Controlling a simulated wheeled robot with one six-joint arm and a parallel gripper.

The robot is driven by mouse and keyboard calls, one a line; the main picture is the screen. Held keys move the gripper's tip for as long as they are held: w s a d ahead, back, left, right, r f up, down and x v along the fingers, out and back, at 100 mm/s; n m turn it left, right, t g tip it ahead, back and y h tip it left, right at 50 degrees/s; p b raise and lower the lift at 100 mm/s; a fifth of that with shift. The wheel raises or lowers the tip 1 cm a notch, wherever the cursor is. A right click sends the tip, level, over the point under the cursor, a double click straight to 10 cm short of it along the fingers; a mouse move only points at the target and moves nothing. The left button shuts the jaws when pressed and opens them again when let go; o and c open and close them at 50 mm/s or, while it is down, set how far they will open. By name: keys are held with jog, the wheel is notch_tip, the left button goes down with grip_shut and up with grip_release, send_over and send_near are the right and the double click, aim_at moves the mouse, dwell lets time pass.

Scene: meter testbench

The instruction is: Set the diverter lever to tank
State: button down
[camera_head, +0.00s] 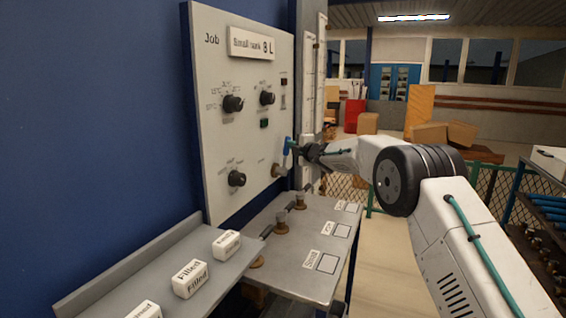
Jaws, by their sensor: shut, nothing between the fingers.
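The diverter lever (287,144) has a blue handle and stands roughly upright at the right edge of the grey control panel (215,60). A brass-coloured fitting (278,170) sits just below it. My gripper (294,147) reaches in from the right and is shut, with its tips at or very near the blue handle. I cannot tell whether they touch it. The tips are small and dark here, and the lever's position labels are too small to read.
The panel carries several black knobs (237,179) and a "Small tank 8 L" sign (252,44). Below is a grey bench (270,275) with brass fittings and label plates. A shelf (150,265) at the left holds white blocks, some marked "Filled" (190,279). A dark rack (540,225) stands at the right.

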jog(key=shift+w+a+r, duration=0.1)
jog(key=shift+w+a, duration=0.2)
jog(key=shift+w, duration=0.3)
jog(key=shift+a+r, duration=0.1)
jog(key=shift+r, duration=0.1)
jog(key=s+d+r, duration=0.4)
jog(key=s+d, duration=0.2)
jog(key=s, duration=0.4)
jog(key=shift+s+d, duration=0.3)
jog(key=shift+s, duration=0.05)
